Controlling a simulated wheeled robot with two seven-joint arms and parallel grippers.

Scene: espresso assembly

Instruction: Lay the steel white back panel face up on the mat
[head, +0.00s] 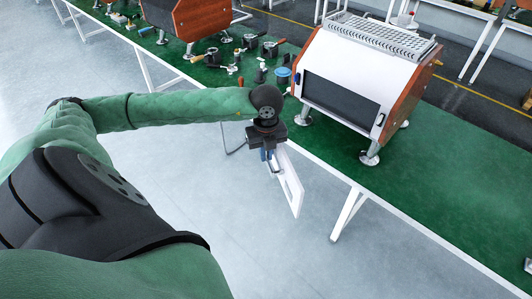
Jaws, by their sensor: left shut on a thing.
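My left gripper (268,153) is shut on a flat white panel (289,178). The panel hangs down below the gripper, nearly upright and seen almost edge-on. It is off the front edge of the table, over the floor. A rectangular opening or paler area shows in its lower part. The green mat (445,190) covers the tabletop, and a wide bare stretch of it lies to the right of the panel. My right gripper is not in view.
A white machine with wooden sides (345,60) stands on metal feet on the mat, right of my gripper. A second wooden-sided machine (205,15) and several small parts (235,52) are farther back. White table legs (347,213) stand below the front edge.

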